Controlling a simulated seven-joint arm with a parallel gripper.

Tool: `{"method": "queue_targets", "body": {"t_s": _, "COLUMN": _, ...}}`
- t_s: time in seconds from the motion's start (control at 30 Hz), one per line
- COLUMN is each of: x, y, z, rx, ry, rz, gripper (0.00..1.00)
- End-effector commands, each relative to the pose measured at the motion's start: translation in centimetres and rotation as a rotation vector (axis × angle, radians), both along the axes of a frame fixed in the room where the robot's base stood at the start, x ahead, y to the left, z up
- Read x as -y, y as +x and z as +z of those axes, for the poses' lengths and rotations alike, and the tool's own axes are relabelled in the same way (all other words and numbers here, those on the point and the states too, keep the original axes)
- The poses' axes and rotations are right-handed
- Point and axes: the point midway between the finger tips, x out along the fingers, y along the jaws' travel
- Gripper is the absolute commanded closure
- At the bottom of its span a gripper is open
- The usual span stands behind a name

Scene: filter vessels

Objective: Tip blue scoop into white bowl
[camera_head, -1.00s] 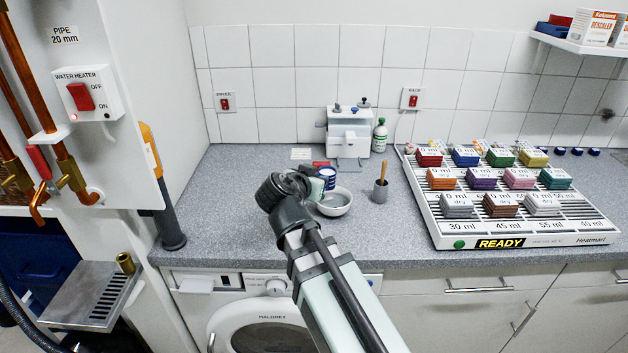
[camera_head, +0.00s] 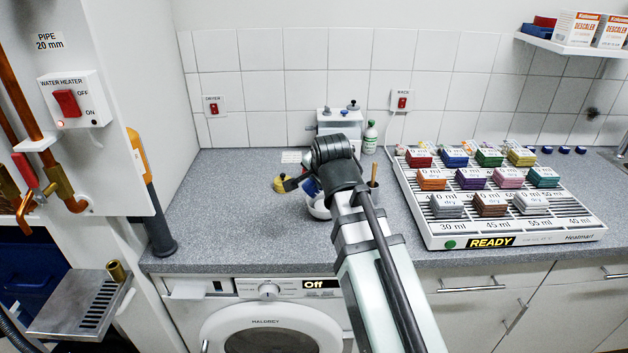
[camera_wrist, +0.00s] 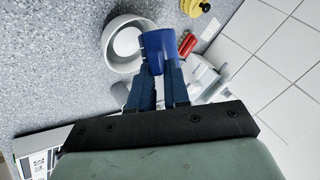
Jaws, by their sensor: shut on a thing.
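My gripper (camera_wrist: 163,76) is shut on the blue scoop (camera_wrist: 159,48), its fingers reaching up to the scoop in the wrist view. The white bowl (camera_wrist: 110,48) stands on the worktop, and the scoop overlaps its right side in that view. In the head view the scoop (camera_head: 311,188) appears tilted, just above the bowl (camera_head: 318,209). My arm covers part of the bowl and hides most of the gripper there. A pale disc-like area shows inside the bowl; I cannot tell what it is.
A yellow-topped object (camera_head: 280,185) stands left of the bowl. A red item (camera_wrist: 187,44) lies beyond the scoop in the wrist view. A rack of coloured blocks (camera_head: 430,225) stands to the right, a green-labelled bottle (camera_head: 370,138) behind. The left worktop is clear.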

Motion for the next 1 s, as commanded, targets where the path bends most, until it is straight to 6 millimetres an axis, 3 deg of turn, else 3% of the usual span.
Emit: {"method": "queue_targets", "body": {"t_s": 1.0, "x": 5.3, "y": 1.9, "z": -1.8, "rx": -0.282, "ry": 0.835, "rz": -0.003, "gripper": 1.0}}
